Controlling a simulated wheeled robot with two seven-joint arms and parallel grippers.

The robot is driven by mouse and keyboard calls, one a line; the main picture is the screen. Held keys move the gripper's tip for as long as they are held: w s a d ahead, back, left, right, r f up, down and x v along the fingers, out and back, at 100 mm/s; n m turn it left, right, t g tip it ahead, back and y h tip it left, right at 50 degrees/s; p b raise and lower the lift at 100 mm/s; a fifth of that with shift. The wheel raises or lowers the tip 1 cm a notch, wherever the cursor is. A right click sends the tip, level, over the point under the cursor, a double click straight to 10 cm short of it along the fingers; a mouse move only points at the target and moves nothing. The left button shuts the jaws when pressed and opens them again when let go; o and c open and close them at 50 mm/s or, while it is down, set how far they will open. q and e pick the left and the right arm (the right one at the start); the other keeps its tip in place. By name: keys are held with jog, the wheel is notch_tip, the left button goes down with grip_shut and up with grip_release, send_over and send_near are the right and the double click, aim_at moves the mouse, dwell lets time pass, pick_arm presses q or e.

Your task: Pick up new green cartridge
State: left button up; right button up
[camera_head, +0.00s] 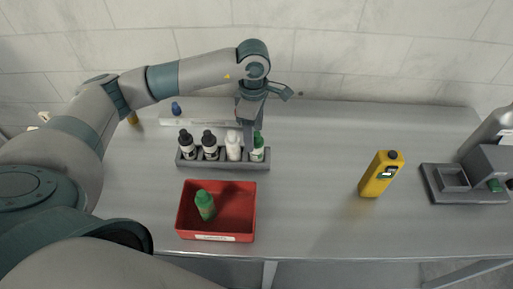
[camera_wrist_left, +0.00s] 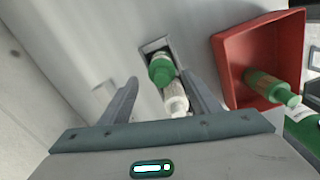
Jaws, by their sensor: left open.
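A green-capped bottle (camera_head: 258,148), which looks like the new green cartridge, stands in the right end slot of the grey rack (camera_head: 226,164). My left gripper (camera_head: 250,138) points down over this end of the rack. In the left wrist view its two fingers (camera_wrist_left: 160,80) are open, with the green cap (camera_wrist_left: 162,70) appearing between them. A white bottle (camera_head: 233,146) stands in the slot beside it and also shows in the wrist view (camera_wrist_left: 176,100). Another green bottle (camera_head: 205,205) leans inside the red bin (camera_head: 247,222). Finger contact cannot be told.
Two black-capped bottles (camera_head: 198,146) fill the rack's left slots. A yellow bottle (camera_head: 380,176) stands on the table to the right. A grey device (camera_head: 463,182) is at the far right. The table (camera_head: 310,180) between rack and yellow bottle is clear.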

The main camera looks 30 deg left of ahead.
aim_at(257, 144)
pick_arm(q)
jog(key=shift+s+d+f+p, duration=0.1)
jog(key=shift+d+f+p, duration=0.2)
jog(key=shift+f+p, duration=0.35)
jog(key=shift+d+f+p, duration=0.25)
jog(key=shift+f+p, duration=0.3)
jog(key=shift+p, duration=0.35)
notch_tip(257, 144, down, 2)
jog(key=shift+p, duration=0.45)
jog(key=shift+f, duration=0.4)
jog(key=c, duration=1.1)
jog(key=shift+c, duration=0.2)
jog(key=shift+r, duration=0.15)
